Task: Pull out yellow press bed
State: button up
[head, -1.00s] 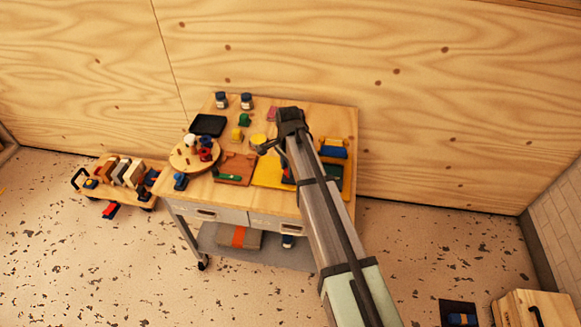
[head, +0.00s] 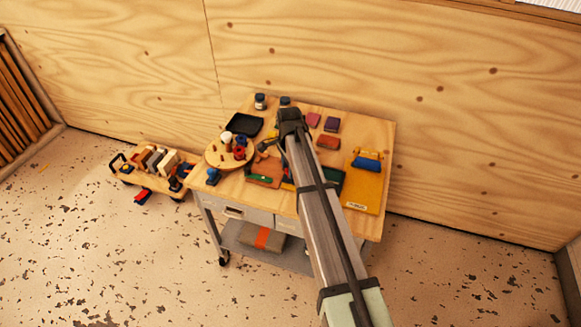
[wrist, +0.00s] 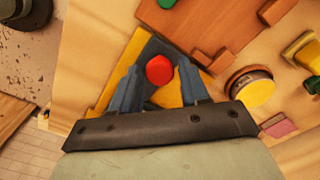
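A flat yellow bed (head: 365,190) with a pale label near its front edge lies at the right side of the worktable in the head view. A blue roller (head: 367,162) lies across its back part. A dark green panel (head: 328,181) shows to its left, partly behind my arm. My gripper (wrist: 160,82) is over the table, left of the yellow bed in the head view. In the wrist view its two blue-grey fingers are apart, with a red knob (wrist: 160,69) between them and gaps showing. Under the knob is a dark plate with yellow around it.
A round wooden stand (head: 225,154) with spools and a black tray (head: 243,124) are at the table's left. Small coloured blocks lie at the back. A low wooden cart (head: 148,177) stands on the floor to the left. My arm hides the table's middle.

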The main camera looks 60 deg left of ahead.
jog(key=shift+o, duration=1)
jog(key=shift+r, duration=0.1)
notch_tip(320, 180, up, 14)
jog(key=shift+f, duration=0.2)
